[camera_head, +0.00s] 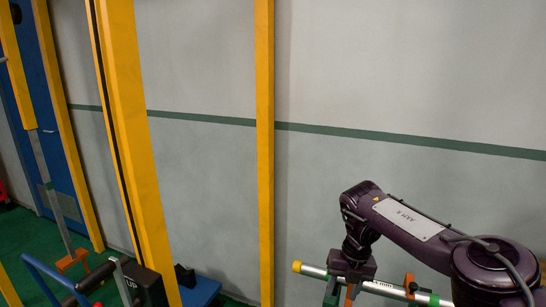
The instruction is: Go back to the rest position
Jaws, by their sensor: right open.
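My right arm comes in from the right edge, and its dark gripper (342,286) points down at a silver pipe (316,271) at the bottom right. The gripper is open, at the pipe near its yellow-capped end. Whether its fingers touch the pipe I cannot tell. The pipe lies roughly level and has a green band near its right part. Orange upright parts (409,284), seemingly of a pipe vise, stand at the pipe; their lower portions are cut off by the frame. My left gripper is not in view.
A thick yellow post (131,130) and a thinner one (265,150) stand before the grey wall (400,80). A blue frame with a black roller (95,277), a black block (146,284) and a blue box (202,290) crowd the lower left. Green floor (20,235) shows at far left.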

